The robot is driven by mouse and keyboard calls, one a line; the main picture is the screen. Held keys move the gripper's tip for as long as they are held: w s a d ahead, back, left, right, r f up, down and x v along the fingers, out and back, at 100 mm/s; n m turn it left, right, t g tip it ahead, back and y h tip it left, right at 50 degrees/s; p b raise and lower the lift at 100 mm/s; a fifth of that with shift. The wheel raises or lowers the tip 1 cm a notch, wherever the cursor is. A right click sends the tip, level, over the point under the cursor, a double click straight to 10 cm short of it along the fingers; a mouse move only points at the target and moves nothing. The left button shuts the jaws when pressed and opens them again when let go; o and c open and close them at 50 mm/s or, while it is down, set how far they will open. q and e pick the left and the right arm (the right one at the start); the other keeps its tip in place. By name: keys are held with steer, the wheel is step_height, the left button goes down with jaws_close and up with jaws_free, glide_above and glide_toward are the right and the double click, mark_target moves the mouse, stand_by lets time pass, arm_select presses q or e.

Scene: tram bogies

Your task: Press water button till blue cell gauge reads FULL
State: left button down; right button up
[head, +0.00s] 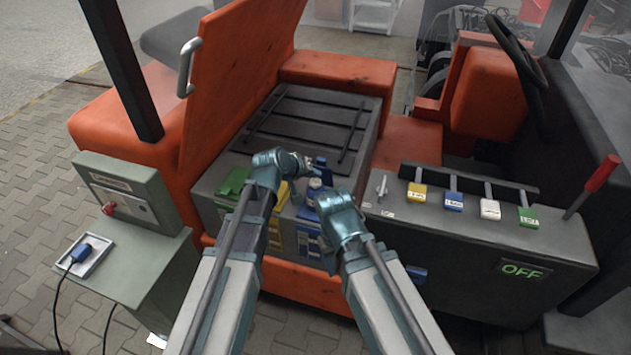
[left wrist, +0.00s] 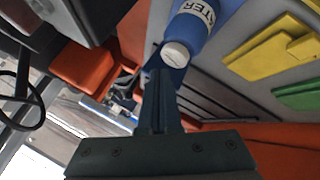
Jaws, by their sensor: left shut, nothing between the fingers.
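A blue bottle (head: 314,187) with a pale top stands over the blue cell area of the open battery compartment. In the left wrist view the bottle (left wrist: 205,22) has a white label ending in "TER" and a round white button (left wrist: 175,55) at its end. My left gripper (head: 303,162) is shut and empty beside the bottle; its fingertips (left wrist: 160,75) are close to the button, and I cannot tell whether they touch. My right gripper (head: 329,263) points down at the front of the blue cell (head: 306,238); its fingers are unclear. The gauge reading is not legible.
Green (head: 232,182) and yellow (head: 281,194) cell covers lie left of the bottle. A raised orange lid (head: 240,70) stands behind left. A grey charger box (head: 125,190) is at left. A dark console (head: 480,235) with coloured tags and an OFF display is at right.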

mark_target(314, 184)
arm_select(q)
steer(key=shift+f, duration=0.15)
stand_by(0.4)
steer(key=shift+f+b, duration=0.25)
steer(key=shift+b, duration=0.15)
steer(key=shift+f+b, duration=0.85)
steer(key=shift+b, duration=0.05)
stand_by(0.8)
steer(key=shift+r, duration=0.15)
steer(key=shift+r+p, duration=1.15)
steer(key=shift+p, duration=0.2)
step_height(314, 184, up, 5)
steer(key=p, duration=0.5)
steer(key=shift+r, duration=0.1)
